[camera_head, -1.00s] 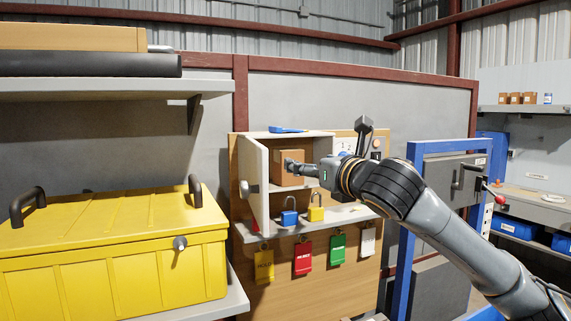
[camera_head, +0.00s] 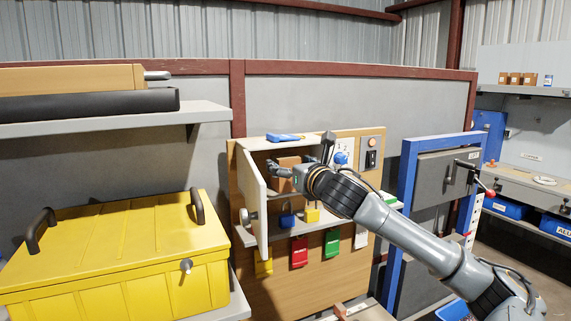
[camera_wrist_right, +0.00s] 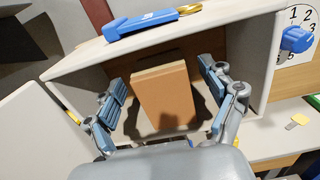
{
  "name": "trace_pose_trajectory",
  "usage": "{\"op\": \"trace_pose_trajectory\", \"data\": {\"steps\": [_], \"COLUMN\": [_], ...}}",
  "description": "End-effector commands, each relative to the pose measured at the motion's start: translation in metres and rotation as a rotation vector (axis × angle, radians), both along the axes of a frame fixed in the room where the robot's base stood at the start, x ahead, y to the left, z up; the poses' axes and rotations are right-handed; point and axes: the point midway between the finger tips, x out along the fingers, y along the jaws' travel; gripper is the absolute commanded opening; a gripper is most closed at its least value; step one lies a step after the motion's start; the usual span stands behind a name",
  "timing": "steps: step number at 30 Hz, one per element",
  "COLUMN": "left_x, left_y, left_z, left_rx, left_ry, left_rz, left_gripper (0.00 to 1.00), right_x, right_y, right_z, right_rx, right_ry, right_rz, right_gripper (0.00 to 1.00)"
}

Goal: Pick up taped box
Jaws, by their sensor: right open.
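The box (camera_head: 286,162) is brown cardboard and stands inside a small open cabinet; no tape can be made out on it. My right gripper (camera_head: 280,171) reaches into the cabinet opening, in front of the box, and partly hides it. In the right wrist view the box (camera_wrist_right: 163,98) sits between the two spread fingers of the right gripper (camera_wrist_right: 165,105), with a gap on each side. The right gripper is open and holds nothing. My left gripper is not in view.
The cabinet door (camera_head: 254,203) stands open at the left. A blue padlock (camera_head: 287,221) and a yellow padlock (camera_head: 312,215) stand on the ledge below. A blue tool (camera_wrist_right: 150,22) lies on the cabinet top. A yellow chest (camera_head: 120,250) fills the lower left.

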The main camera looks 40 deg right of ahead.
Motion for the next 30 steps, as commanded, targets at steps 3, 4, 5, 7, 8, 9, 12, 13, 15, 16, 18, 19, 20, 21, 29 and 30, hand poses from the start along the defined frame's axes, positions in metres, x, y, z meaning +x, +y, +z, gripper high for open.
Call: {"op": "trace_pose_trajectory", "data": {"steps": [3,4,5,7,8,9,12,13,15,16,18,19,20,21,29,30], "left_x": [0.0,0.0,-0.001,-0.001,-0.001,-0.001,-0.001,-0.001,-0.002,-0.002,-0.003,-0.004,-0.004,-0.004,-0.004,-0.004], "left_y": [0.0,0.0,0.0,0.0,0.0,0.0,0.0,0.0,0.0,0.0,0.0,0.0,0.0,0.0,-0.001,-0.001], "left_z": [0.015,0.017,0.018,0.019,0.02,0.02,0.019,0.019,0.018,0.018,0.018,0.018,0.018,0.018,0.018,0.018], "left_rx": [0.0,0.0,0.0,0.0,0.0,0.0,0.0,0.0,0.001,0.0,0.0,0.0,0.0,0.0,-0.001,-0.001], "left_ry": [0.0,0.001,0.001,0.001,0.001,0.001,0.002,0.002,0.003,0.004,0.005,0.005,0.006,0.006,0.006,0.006], "left_rz": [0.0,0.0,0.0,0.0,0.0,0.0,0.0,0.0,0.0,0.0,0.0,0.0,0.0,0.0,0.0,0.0], "left_gripper": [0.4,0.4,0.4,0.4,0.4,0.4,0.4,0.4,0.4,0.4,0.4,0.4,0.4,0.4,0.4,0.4], "right_x": [0.015,0.018,0.02,0.025,0.026,0.028,0.028,0.028,0.028,0.028,0.028,0.028,0.028,0.028,0.027,0.027], "right_y": [-0.005,-0.006,-0.007,-0.008,-0.008,-0.008,-0.009,-0.009,-0.009,-0.009,-0.009,-0.009,-0.009,-0.009,-0.009,-0.009], "right_z": [0.006,0.005,0.005,0.004,0.003,0.002,0.001,0.001,0.001,0.001,0.001,0.001,0.001,0.001,0.002,0.002], "right_rx": [0.007,0.005,0.005,0.002,0.001,0.001,-0.001,-0.001,-0.001,-0.001,-0.001,-0.001,-0.001,-0.001,-0.002,-0.002], "right_ry": [-0.002,-0.002,-0.002,-0.001,0.0,0.0,0.0,0.0,0.0,0.0,0.0,0.0,0.0,0.0,-0.002,-0.002], "right_rz": [0.001,0.0,0.0,0.001,0.001,0.001,0.001,0.001,0.001,0.001,0.001,0.001,0.001,0.001,0.001,0.001], "right_gripper": [0.83,0.83,0.83,0.83,0.83,0.83,0.83,0.83,0.83,0.81,0.67,0.61,0.55,0.46,0.15,0.15]}}
